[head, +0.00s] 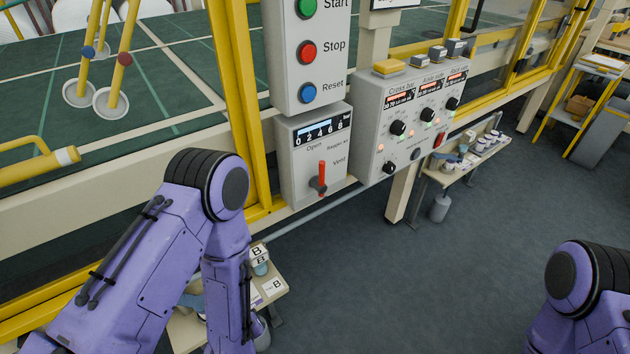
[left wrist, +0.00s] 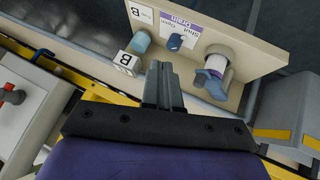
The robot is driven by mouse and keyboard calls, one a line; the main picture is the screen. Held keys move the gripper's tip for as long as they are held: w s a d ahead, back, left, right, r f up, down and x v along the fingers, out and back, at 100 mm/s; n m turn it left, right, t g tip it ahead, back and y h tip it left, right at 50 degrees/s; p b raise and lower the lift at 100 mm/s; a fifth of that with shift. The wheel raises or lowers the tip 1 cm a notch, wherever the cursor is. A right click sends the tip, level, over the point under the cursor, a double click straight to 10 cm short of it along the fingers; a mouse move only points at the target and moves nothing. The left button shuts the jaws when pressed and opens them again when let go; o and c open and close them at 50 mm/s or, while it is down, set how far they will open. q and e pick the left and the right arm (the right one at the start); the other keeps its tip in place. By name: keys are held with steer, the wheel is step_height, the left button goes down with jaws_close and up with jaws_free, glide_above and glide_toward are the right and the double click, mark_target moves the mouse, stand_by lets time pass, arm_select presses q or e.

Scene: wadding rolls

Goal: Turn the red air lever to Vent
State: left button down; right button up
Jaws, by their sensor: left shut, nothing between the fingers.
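The red air lever (head: 322,174) stands roughly upright on a grey box with a pressure scale. "Open" is printed above left of it, a small label above right and "Vent" to its right. A red part on a grey box (left wrist: 12,97), probably this lever, shows at the left edge of the left wrist view. My left gripper (left wrist: 163,85) is shut and empty, apart from the lever, near a small beige shelf. In the head view my left arm is below left of the lever and its fingers are not visible. My right gripper is out of view.
The beige shelf (left wrist: 262,52) carries a "B" block (left wrist: 125,62), a blue knob (left wrist: 175,42) and a white cylinder with blue parts (left wrist: 218,65). A Start/Stop/Reset panel (head: 312,80) is above the lever box; a dial box (head: 372,130) is to its right. Yellow frame posts (head: 235,90) stand left.

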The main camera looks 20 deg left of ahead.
arm_select(q)
steer(key=w+d+r+n+t+y, duration=0.1)
steer(key=w+d+r+n+t, duration=0.3)
steer(key=w+r, duration=0.5)
steer(key=w+d+r+n+t+y, duration=0.1)
steer(key=w+d+r+n+t, duration=0.4)
steer(key=w+r, duration=0.5)
steer(key=d+r+n, duration=0.1)
steer(key=r+n, duration=0.1)
steer(key=shift+w+n+b, duration=0.15)
steer(key=shift+n+b, duration=0.15)
steer(key=shift+b, duration=0.1)
steer(key=shift+w, duration=0.1)
steer(key=p, duration=0.2)
glide_toward(322, 180)
steer(key=w+a+r, duration=0.2)
steer(key=a+r, duration=0.1)
steer(key=a, duration=0.2)
steer(key=w, duration=0.1)
steer(key=w+d, duration=0.1)
steer(key=w, duration=0.2)
steer(key=shift+d+f, duration=0.25)
steer(key=shift+f, duration=0.05)
